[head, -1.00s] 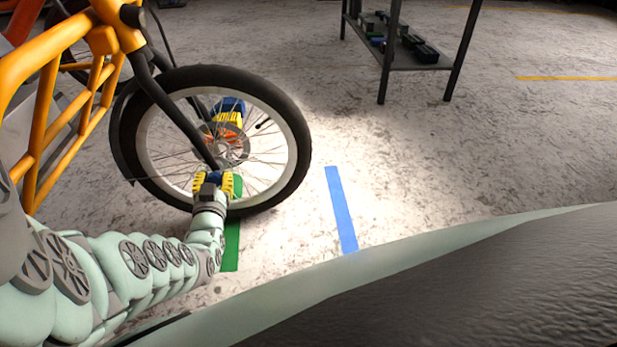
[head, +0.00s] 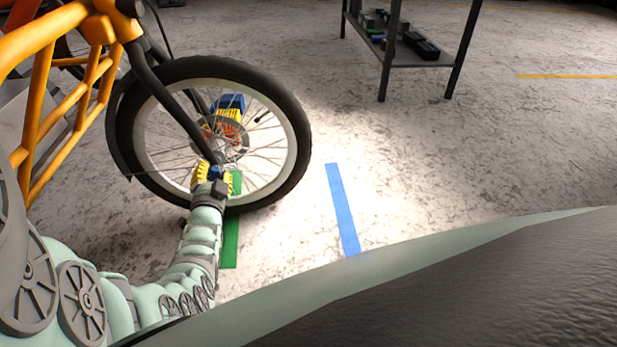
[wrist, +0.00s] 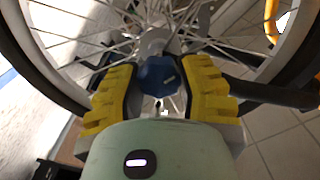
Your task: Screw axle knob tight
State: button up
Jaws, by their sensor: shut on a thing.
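The blue axle knob (wrist: 157,76) sits at the hub of the front wheel in the wrist view. My gripper (wrist: 160,88) has its yellow ridged fingers on either side of the knob, shut on it. In the head view my gripper (head: 214,172) is at the lower end of the fork (head: 183,125), in front of the wheel, and covers most of the knob. The front wheel (head: 293,175) of the orange bike (head: 38,100) stands upright. The knob's thread is hidden.
A blue and yellow object (head: 230,106) shows behind the spokes. Green tape (head: 230,240) and blue tape (head: 342,208) lie on the floor. A dark metal shelf (head: 405,60) with several small items stands at the back. The floor right of the wheel is clear.

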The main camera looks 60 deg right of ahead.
jog(key=m+b, duration=0.3)
jog(key=m, duration=0.2)
jog(key=shift+d+m, duration=0.15)
jog(key=shift+m, duration=0.25)
grip_shut()
jog(key=shift+r+m+b, duration=0.1)
jog(key=shift+m+b, duration=0.55)
jog(key=shift+m, duration=0.95)
jog(key=o, duration=0.7)
grip_release()
jog(key=o, duration=0.5)
jog(key=shift+d, duration=0.1)
jog(key=shift+f, duration=0.2)
jog(key=shift+a, duration=0.25)
